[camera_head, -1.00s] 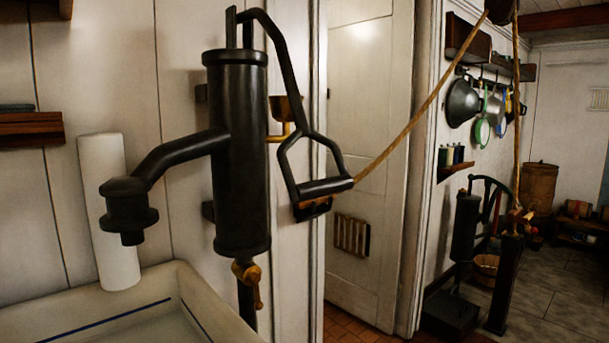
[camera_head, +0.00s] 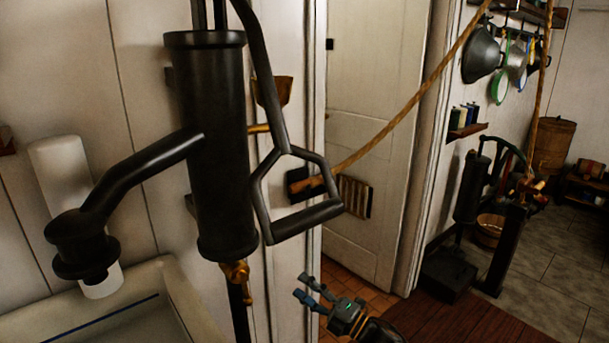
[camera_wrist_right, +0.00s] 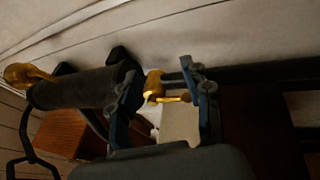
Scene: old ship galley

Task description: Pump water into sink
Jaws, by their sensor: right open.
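The black hand pump (camera_head: 215,150) is mounted on the white panelled wall in the head view. Its spout (camera_head: 85,240) hangs over the pale sink (camera_head: 175,290) at the lower left. The pump's handle ends in a black grip loop (camera_head: 305,220) at the right of the body. My right gripper (camera_head: 309,288) is low in the head view, below the grip loop and apart from it, open and empty. The pump body (camera_wrist_right: 85,88) also shows in the right wrist view, with the open fingers (camera_wrist_right: 165,95) in front. My left gripper is out of view.
A brass valve (camera_head: 238,272) sits under the pump body. A white roll (camera_head: 62,165) stands behind the spout. A rope (camera_head: 420,90) slants across the door (camera_head: 375,130). A second pump (camera_head: 472,185) stands farther back on the right, near open floor (camera_head: 565,255).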

